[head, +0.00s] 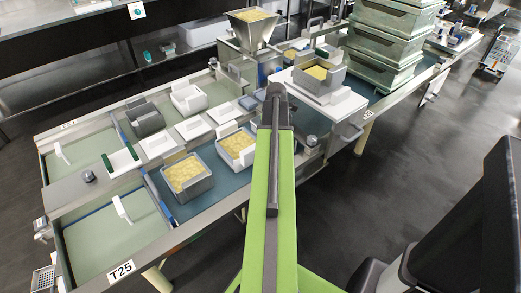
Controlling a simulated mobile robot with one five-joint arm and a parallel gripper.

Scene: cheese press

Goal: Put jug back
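I cannot pick out a jug with certainty. A grey open container (318,77) with yellow contents stands on a white platform (343,105) at the bench's right part. I cannot tell if it is the jug. My green arm reaches up the middle of the head view, over the bench edge. Its dark end, where my gripper (276,92) is, lies left of that container. The fingers cannot be made out, so I cannot tell if they are open or hold anything. The arm hides part of the bench behind it.
The long bench (110,240) carries several moulds, some filled with yellow curd (187,173), and white lids (195,128). A metal hopper (252,30) and stacked green crates (390,35) stand at the back. Dark floor (440,130) is open at the right.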

